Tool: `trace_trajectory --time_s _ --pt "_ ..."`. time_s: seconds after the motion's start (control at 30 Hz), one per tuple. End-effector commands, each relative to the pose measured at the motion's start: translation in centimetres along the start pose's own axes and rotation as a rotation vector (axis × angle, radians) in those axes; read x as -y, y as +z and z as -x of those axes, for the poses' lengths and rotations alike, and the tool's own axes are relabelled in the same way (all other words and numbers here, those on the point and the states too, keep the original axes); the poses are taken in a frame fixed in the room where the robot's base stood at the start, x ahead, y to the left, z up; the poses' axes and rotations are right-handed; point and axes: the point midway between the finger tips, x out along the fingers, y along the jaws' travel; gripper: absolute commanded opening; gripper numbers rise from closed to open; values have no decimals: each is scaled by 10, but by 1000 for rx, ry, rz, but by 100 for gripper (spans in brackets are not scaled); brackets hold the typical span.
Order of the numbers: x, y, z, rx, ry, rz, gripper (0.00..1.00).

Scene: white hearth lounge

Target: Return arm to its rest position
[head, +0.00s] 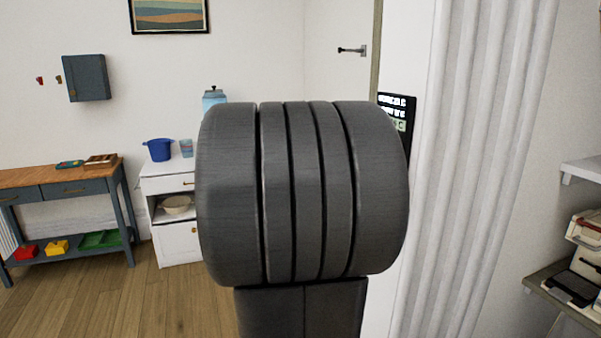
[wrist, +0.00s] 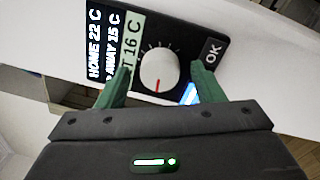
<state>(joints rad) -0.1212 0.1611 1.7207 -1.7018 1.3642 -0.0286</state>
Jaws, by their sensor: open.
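My gripper (wrist: 157,85) shows in the wrist view with its two green fingers apart, open and empty. Past the fingertips is a dark thermostat panel (wrist: 185,32) with a white round dial (wrist: 159,69) between them. The dial has a red mark. The labels read HOME 22 C, AWAY 15 C and 16 C on a pale green patch, with an OK button (wrist: 212,51) at the right. I cannot tell whether the fingers touch the panel. In the head view my dark arm link fills the middle and hides the gripper. Part of the panel (head: 399,104) shows beside it.
White ribbed curtain or column (head: 482,150) stands right of the panel. Shelves (head: 570,285) with appliances are at the far right. A white cabinet (head: 176,240) with a blue pot (head: 158,150) and a wooden bench (head: 60,178) stand at left. Wooden floor at lower left is clear.

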Motion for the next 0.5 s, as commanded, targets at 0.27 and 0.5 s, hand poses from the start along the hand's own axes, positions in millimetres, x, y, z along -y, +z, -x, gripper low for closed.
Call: trace_trajectory --time_s 0.27,0.5 --pt "3 -2 0 15 -3 -270 61" --pt "2 -2 0 28 -6 -478 61"
